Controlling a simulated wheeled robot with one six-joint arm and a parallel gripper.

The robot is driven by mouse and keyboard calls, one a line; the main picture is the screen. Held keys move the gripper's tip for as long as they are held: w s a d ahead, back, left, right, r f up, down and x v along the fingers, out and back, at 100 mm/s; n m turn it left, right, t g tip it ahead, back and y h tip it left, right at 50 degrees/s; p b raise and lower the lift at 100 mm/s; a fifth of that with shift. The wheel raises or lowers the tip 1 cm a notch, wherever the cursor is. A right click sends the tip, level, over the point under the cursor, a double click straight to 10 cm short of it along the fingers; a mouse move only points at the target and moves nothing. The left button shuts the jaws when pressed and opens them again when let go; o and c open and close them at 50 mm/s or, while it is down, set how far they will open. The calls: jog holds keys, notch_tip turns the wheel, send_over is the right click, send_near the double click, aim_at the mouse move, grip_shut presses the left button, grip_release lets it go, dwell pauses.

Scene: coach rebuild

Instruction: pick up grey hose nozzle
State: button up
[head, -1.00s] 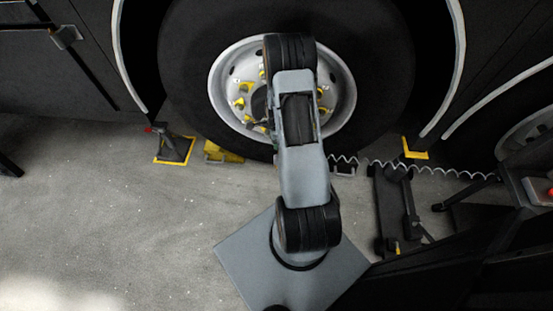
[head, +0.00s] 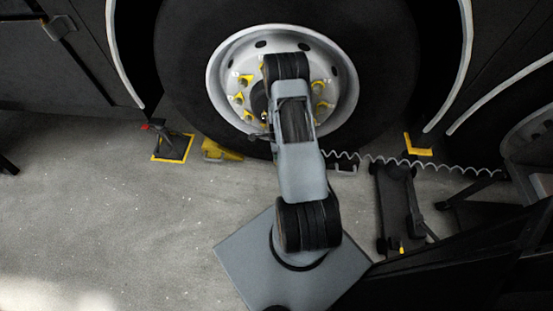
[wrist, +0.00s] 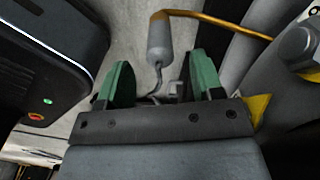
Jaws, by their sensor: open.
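The grey hose nozzle (wrist: 159,42) shows in the wrist view as a light grey cylinder on the end of an orange-yellow hose. A thin bent grey piece hangs from its lower end. My gripper (wrist: 160,70) has two green fingers spread apart. The nozzle is ahead of the gap between them, and nothing is clamped. I cannot tell its exact distance from the fingertips. In the head view my arm covers part of the wheel, and the nozzle and fingers cannot be made out there.
In the wrist view a dark box with a lit green light (wrist: 47,101) is at left, and a large bolt (wrist: 300,42) at right. In the head view a big wheel (head: 225,75) stands ahead, with yellow chocks (head: 220,151) beneath. A coiled cable (head: 400,162) runs right. Floor at left is open.

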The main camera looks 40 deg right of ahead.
notch_tip(320, 180, down, 3)
jog(key=shift+f+b, duration=0.2)
jog(key=shift+b, duration=0.25)
jog(key=shift+c, duration=0.4)
grip_shut()
jog(key=shift+r, duration=0.15)
